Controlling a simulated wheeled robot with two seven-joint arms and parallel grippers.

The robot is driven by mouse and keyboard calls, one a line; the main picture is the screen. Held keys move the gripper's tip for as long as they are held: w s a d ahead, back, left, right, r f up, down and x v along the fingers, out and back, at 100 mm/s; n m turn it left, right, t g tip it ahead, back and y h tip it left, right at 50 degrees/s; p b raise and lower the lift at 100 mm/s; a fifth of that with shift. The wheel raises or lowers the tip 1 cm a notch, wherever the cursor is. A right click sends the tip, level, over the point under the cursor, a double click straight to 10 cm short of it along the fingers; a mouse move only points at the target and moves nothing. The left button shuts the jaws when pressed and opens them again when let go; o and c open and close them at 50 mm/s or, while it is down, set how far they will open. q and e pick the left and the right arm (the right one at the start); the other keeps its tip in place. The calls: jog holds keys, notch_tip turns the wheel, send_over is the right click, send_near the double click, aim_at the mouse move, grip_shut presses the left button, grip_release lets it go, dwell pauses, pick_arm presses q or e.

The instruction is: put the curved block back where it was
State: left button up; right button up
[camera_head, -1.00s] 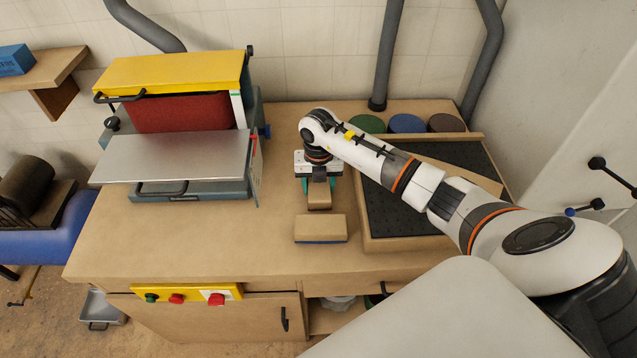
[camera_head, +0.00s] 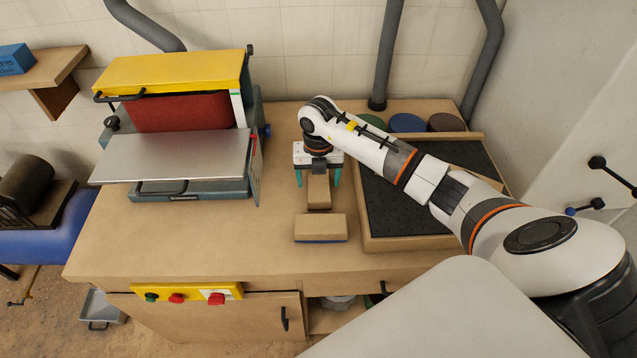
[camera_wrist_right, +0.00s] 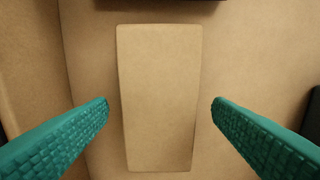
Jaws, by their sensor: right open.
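A plain tan wooden block (camera_head: 319,192) stands on the bench; it looks like the curved block, though its curve is hard to make out. It also shows in the right wrist view (camera_wrist_right: 160,95), lengthwise between the teal fingers. My right gripper (camera_head: 318,180) is open above and around it, with a clear gap on both sides. In the right wrist view its fingers (camera_wrist_right: 160,110) do not touch the block. My left gripper is not in view.
A tan block with a blue underside (camera_head: 320,228) lies just in front. A wood-framed tray with a dark perforated bed (camera_head: 400,215) is on the right. A yellow-topped sanding machine (camera_head: 175,72) with a metal table (camera_head: 175,157) stands left. The front left of the bench (camera_head: 200,245) is clear.

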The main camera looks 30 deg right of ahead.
aim_at(319, 183)
notch_tip(319, 183, up, 10)
jog(key=shift+f+b, duration=0.2)
jog(key=shift+b, duration=0.1)
dwell(0.4)
